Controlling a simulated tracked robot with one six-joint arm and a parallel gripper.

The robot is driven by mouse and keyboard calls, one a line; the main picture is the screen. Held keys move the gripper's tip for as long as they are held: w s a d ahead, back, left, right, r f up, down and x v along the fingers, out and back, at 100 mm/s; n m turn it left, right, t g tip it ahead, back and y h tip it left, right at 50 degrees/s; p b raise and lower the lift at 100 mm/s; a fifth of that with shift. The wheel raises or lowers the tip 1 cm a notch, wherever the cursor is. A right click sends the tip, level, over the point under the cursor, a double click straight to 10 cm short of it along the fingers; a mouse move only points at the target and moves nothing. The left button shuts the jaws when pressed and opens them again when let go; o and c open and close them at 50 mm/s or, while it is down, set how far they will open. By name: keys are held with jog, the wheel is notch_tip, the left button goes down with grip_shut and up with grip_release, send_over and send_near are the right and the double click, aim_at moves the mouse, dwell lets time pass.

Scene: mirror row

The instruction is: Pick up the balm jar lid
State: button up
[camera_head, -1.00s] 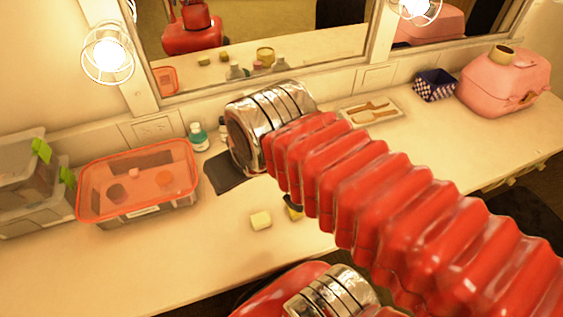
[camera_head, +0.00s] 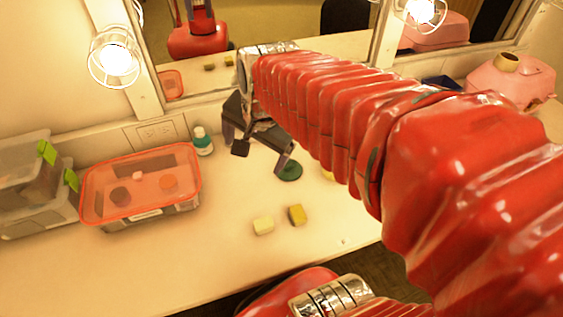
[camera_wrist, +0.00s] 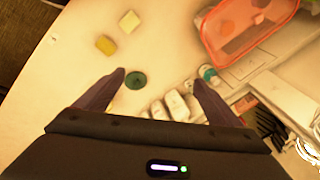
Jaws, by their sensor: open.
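A dark green round disc (camera_head: 289,171), which looks like the balm jar lid, lies flat on the pale counter (camera_head: 150,260). It also shows in the wrist view (camera_wrist: 135,80), close to the left fingertip. My gripper (camera_head: 262,155) is over the counter near the mirror wall, fingers pointing down, apart and empty. In the wrist view my gripper (camera_wrist: 159,80) has its fingers spread, with the disc between them in the picture, nearer the left one. I cannot tell the height of the fingertips above the counter.
Two yellowish blocks (camera_head: 263,226) (camera_head: 297,214) lie in front of the disc. A teal bottle (camera_head: 202,140) and a red-lidded bin (camera_head: 140,185) stand left. White bottles (camera_wrist: 177,105) stand near my fingers in the wrist view. A pink case (camera_head: 510,80) is far right.

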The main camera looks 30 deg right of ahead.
jog(key=w+d+f+m, duration=0.1)
jog(key=d+m, duration=0.1)
jog(key=m, duration=0.1)
jog(key=w+d+f+m+g, duration=0.1)
jog(key=w+d+f+m, duration=0.1)
jog(key=d+m, duration=0.1)
jog(key=w+d+f+m, duration=0.2)
jog(key=d+m, duration=0.1)
jog(key=m, duration=0.2)
jog(key=shift+w+d, duration=0.2)
jog(key=d+f+m, duration=0.2)
jog(key=m, duration=0.1)
jog(key=w+d+f+m, duration=0.1)
jog(key=d+f+m, duration=0.1)
jog(key=d+m, duration=0.1)
jog(key=w+d+f+m+g, duration=0.1)
jog(key=d+f+m, duration=0.1)
jog(key=d+m, duration=0.1)
jog(key=shift+w+d+f+m+y, duration=0.2)
jog(key=shift+f+m+y, duration=0.1)
jog(key=shift+m, duration=0.6)
send_over(289, 165)
jog(key=s, duration=0.1)
jog(key=shift+f, duration=4.2)
jog(key=shift+f, duration=0.1)
jog(key=shift+w+f, duration=0.2)
jog(key=shift+f, duration=1.05)
jog(key=shift+w+f, duration=0.15)
jog(key=shift+f, duration=1.1)
jog(key=c, duration=1.1)
